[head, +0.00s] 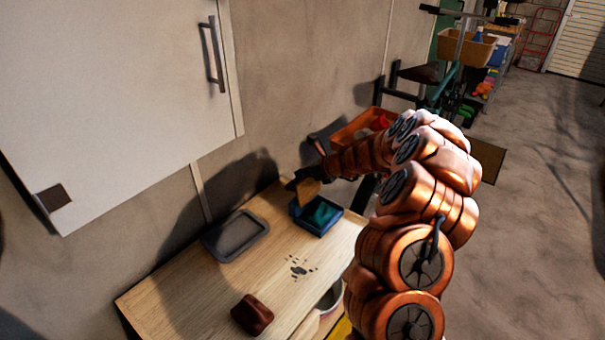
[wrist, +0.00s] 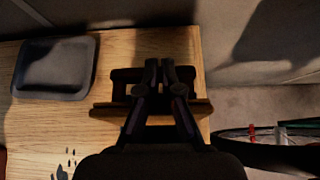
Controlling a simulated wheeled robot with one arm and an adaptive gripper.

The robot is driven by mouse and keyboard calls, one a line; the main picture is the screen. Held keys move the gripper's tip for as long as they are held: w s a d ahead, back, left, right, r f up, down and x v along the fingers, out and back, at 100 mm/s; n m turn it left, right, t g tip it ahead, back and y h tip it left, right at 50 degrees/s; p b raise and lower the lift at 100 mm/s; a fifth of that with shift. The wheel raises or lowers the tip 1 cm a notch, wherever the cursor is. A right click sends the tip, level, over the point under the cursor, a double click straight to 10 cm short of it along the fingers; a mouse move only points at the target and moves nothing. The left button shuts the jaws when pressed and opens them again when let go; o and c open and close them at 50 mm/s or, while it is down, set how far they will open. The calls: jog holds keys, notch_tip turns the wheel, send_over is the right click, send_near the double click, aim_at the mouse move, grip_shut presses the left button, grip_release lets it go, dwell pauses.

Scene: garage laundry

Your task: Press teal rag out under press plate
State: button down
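The teal rag (head: 322,211) lies crumpled in a small blue tray (head: 318,229) near the far right end of the wooden table. My gripper (wrist: 169,68) has its fingers close together on the dark handle (wrist: 125,77) of a wooden press plate (wrist: 104,110). In the head view the plate (head: 308,190) hangs tilted just above the tray's far left corner, apart from the rag as far as I can tell. The rag and the blue tray cannot be made out in the wrist view; the plate and gripper cover much of that area.
A grey tray (head: 237,236) lies left of the blue one on the table (head: 180,297). A red-brown block (head: 252,314) stands at the front, and dark spots (head: 299,269) mark the wood. A white cabinet (head: 110,90) hangs above. An orange bin (head: 355,131) is beyond.

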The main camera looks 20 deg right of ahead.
jog(key=shift+s+a+f+g, duration=0.15)
jog(key=shift+s+f, duration=0.1)
jog(key=shift+f, duration=0.4)
jog(key=shift+s+a+f+g, duration=0.15)
jog(key=shift+s+f, duration=0.05)
jog(key=shift+f, duration=0.4)
jog(key=shift+r+p, duration=0.5)
jog(key=shift+p, duration=0.05)
notch_tip(320, 180, up, 11)
jog(key=d+p, duration=0.1)
jog(key=p, duration=0.4)
jog(key=shift+r, duration=0.15)
